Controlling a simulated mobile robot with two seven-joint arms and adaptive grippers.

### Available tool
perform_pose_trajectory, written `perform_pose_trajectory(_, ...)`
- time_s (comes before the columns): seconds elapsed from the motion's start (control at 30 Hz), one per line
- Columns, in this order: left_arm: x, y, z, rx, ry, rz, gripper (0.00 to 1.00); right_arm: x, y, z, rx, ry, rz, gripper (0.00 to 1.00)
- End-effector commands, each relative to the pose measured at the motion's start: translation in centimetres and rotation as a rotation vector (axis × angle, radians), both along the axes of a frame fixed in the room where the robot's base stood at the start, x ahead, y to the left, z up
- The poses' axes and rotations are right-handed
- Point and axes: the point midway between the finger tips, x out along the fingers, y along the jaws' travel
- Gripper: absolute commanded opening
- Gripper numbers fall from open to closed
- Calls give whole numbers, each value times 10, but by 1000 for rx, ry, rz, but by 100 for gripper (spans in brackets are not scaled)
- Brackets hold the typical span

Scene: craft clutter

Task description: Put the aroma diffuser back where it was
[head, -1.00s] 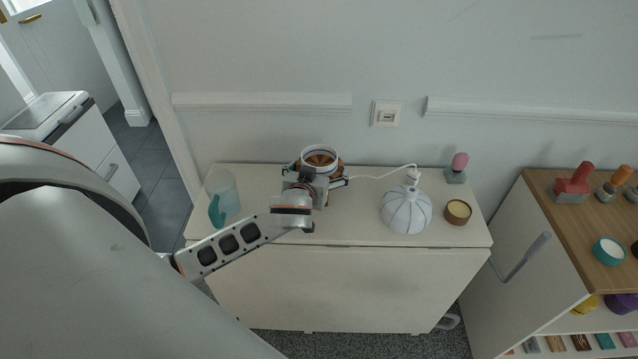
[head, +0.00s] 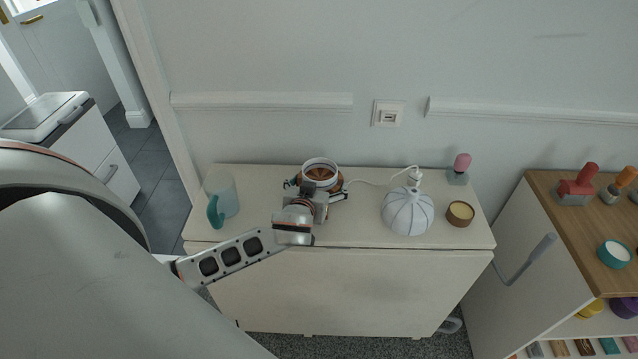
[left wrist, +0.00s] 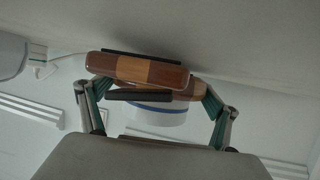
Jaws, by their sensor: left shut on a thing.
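I take the brown, wood-striped round thing with a white upper ring as the aroma diffuser (head: 320,164). In the left wrist view, which looks upside down, the diffuser (left wrist: 155,112) shows wood stripes and a white part with a blue band, between the fingers (left wrist: 145,75). I cannot tell whether its underside touches the top. My right gripper is not in view.
A glass jug with a teal handle (head: 217,213) stands to the left. To the right are a white ribbed, corded globe (head: 408,211), a brown candle tin (head: 460,213) and a pink-topped stamp (head: 460,167). The wall (head: 260,60) is close behind. The front middle is clear.

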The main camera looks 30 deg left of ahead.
Motion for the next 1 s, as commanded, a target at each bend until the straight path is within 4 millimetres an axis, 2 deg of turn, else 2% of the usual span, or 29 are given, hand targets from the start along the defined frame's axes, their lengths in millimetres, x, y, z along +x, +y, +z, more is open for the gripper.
perform_pose_trajectory(0.2,-1,-1,-6,-3,3,-1,48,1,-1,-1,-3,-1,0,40)
perform_pose_trajectory(0.23,-2,-1,-9,-3,8,0,92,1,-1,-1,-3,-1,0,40)
perform_pose_trajectory(0.27,-2,-1,-9,-3,8,0,100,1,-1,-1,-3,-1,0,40)
perform_pose_trajectory(0.57,-3,-1,-11,-4,15,-2,100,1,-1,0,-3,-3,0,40)
perform_pose_trajectory(0.7,-3,-1,2,-1,13,-4,100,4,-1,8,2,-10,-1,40)
perform_pose_trajectory(0.77,-11,-6,4,-7,15,-4,100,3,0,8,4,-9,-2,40)
perform_pose_trajectory(1.0,-54,-21,27,-8,9,-1,100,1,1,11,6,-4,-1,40)
